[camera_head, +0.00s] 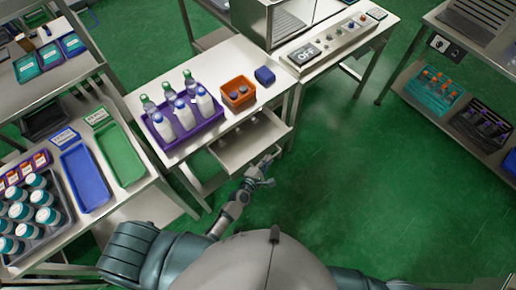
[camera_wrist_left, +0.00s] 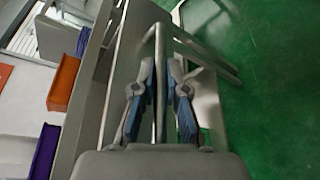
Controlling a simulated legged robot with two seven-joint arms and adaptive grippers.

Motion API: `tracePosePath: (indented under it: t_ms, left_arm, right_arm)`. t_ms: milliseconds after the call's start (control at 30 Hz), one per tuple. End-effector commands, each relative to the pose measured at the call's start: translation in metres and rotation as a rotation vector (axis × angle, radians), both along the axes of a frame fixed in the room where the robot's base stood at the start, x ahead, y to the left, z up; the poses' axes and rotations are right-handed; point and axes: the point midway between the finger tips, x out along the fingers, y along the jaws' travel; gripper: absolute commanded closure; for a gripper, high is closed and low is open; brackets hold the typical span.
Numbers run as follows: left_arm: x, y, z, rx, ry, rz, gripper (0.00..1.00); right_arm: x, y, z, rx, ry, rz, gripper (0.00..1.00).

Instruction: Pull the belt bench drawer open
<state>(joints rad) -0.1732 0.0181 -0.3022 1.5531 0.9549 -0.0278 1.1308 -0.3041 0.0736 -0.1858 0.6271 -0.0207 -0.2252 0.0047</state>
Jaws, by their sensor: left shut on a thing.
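The belt bench drawer (camera_head: 250,145) is slid part way out from under the bench top in the head view, its light metal inside showing. My left gripper (camera_head: 268,170) is at the drawer's front. In the left wrist view, the blue-padded fingers of this gripper (camera_wrist_left: 160,92) are shut on the drawer's thin metal handle bar (camera_wrist_left: 159,50), which runs between them. The drawer's grey front panel (camera_wrist_left: 118,75) lies just left of the fingers. My right gripper is not in view.
A side table with a blue tray (camera_head: 84,180) stands left. Green floor (camera_head: 360,190) is clear to the right.

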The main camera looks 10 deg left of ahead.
Motion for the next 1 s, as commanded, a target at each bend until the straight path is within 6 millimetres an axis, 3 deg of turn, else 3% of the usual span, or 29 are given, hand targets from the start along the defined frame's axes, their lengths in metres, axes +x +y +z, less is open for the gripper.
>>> tracePosePath:
  t_ms: [200,400,1000]
  left_arm:
    - [-0.031,-0.037,-0.003,0.002,0.007,-0.002,1.00]
    - [-0.048,-0.059,-0.004,0.008,0.007,-0.001,1.00]
    - [-0.055,-0.067,-0.005,0.006,0.006,-0.001,1.00]
  right_arm:
    - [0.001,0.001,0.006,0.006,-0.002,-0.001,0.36]
    - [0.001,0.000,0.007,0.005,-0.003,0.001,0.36]
    - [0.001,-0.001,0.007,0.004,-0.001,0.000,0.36]
